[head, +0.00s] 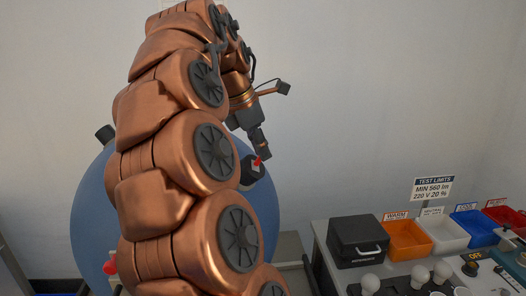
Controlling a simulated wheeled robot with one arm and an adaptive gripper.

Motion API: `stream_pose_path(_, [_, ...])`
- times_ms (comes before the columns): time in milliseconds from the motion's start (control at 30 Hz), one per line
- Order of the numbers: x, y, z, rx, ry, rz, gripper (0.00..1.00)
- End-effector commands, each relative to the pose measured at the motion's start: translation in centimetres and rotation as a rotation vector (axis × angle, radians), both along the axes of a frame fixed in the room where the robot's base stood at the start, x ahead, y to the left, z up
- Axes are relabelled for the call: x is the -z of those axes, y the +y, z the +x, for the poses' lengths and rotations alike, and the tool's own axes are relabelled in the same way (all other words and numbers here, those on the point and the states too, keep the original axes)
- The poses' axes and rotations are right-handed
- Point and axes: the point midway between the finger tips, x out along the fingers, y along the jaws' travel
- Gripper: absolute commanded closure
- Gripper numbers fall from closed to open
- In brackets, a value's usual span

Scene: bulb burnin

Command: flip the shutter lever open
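A large blue sphere (88,205) stands behind my copper arm, which hides its middle. A small red piece (258,161), which looks like the shutter lever, shows at the sphere's upper right beside a dark fitting (251,172). My gripper (264,153) points down right at the red piece, touching it or just in front of it. Its dark fingers look close together, but the view is too small to show whether they are shut or hold the lever. Which way the lever is set cannot be told.
A bench at the right carries a black case (357,240), an orange bin (408,240), a white bin (444,232), a blue bin (474,228), a red bin (505,216) and several bulbs (419,274). A "TEST LIMITS" sign (432,189) stands behind them. Another red part (110,266) shows at lower left.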

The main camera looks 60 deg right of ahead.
Motion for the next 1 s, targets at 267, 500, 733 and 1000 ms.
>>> stream_pose_path(267, [1.3, -0.5, -0.3, 0.002, -0.001, 0.002, 0.81])
stream_pose_path(500, [1.5, -0.6, -0.3, 0.001, -0.001, 0.002, 0.81])
stream_pose_path(733, [1.5, -0.6, -0.3, 0.002, -0.001, 0.002, 0.92])
stream_pose_path(1000, [1.5, -0.6, -0.3, 0.002, -0.001, 0.002, 1.00])
